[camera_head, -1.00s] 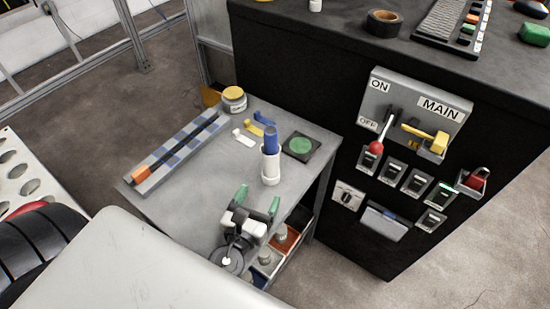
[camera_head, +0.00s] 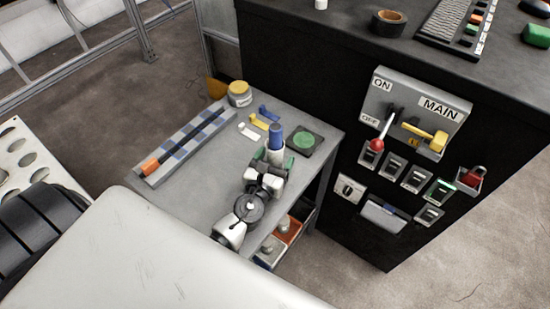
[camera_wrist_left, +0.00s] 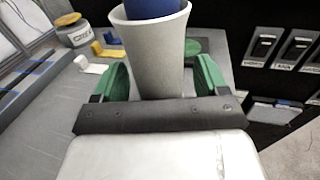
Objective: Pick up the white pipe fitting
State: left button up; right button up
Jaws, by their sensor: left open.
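The white pipe fitting (camera_wrist_left: 152,60) stands upright on the grey side table, with a blue cylinder (camera_wrist_left: 150,8) set in its top. In the head view the fitting (camera_head: 273,155) is partly hidden by my left gripper (camera_head: 271,162), and the blue cylinder (camera_head: 275,133) shows above it. In the left wrist view my left gripper (camera_wrist_left: 160,80) is open, with one green finger on each side of the fitting's lower part. A gap shows beside the left finger; contact cannot be told. My right gripper is not in view.
On the table (camera_head: 190,180), a yellow-lidded jar (camera_head: 239,94), small yellow, white and blue pieces and a green round pad (camera_head: 304,141) stand behind the fitting. A long striped rail (camera_head: 185,145) lies left. A black cabinet with switches (camera_head: 415,115) rises at right.

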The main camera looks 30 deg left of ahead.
pick_arm(q)
jog(key=shift+c, duration=0.5)
jog(key=c, duration=0.9)
